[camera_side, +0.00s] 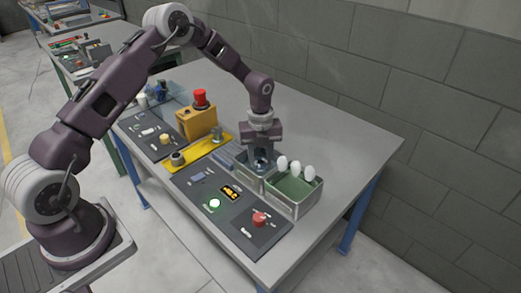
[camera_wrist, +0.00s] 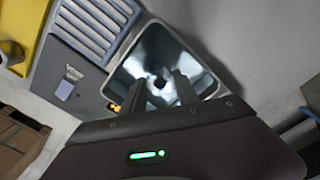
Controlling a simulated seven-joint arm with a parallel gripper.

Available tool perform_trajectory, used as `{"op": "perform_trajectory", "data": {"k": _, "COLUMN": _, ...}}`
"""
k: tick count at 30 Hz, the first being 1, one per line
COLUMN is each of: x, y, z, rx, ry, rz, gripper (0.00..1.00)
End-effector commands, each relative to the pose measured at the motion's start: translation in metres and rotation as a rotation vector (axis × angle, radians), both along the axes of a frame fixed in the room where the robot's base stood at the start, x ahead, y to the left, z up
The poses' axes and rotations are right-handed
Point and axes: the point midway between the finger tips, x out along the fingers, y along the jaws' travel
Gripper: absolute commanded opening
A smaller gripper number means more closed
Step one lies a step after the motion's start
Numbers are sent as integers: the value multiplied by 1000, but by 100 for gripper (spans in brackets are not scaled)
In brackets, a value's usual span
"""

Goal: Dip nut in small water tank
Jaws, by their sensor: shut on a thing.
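The small water tank (camera_side: 243,174) is a grey metal box near the front right of the worktop. In the wrist view the tank (camera_wrist: 128,62) fills the upper middle, with a shiny interior. My gripper (camera_side: 262,162) points down into the tank's opening. In the wrist view the two fingers of my gripper (camera_wrist: 160,84) reach inside the tank's outline, shut on the nut (camera_wrist: 158,81). The nut shows as a small dark shape between the fingertips. I cannot tell whether it touches the water. In the side view the nut is too small to make out clearly.
A larger tank with a green inside (camera_side: 293,187) stands right beside it, with several white egg-shaped things (camera_side: 295,169) at its back edge. A dark panel (camera_side: 205,195) with a red button (camera_side: 259,219) lies in front. A yellow box (camera_side: 196,122) stands farther left.

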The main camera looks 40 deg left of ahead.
Motion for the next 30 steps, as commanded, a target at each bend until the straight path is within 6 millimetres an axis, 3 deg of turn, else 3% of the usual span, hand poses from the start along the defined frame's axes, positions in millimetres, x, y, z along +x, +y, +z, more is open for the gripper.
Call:
{"op": "perform_trajectory", "data": {"k": 7, "x": 0, "y": 0, "z": -8, "rx": 0, "ry": -1, "rz": 0, "gripper": 0}}
{"op": "perform_trajectory", "data": {"k": 30, "x": 0, "y": 0, "z": -3, "rx": 1, "ry": -1, "rz": 0, "gripper": 0}}
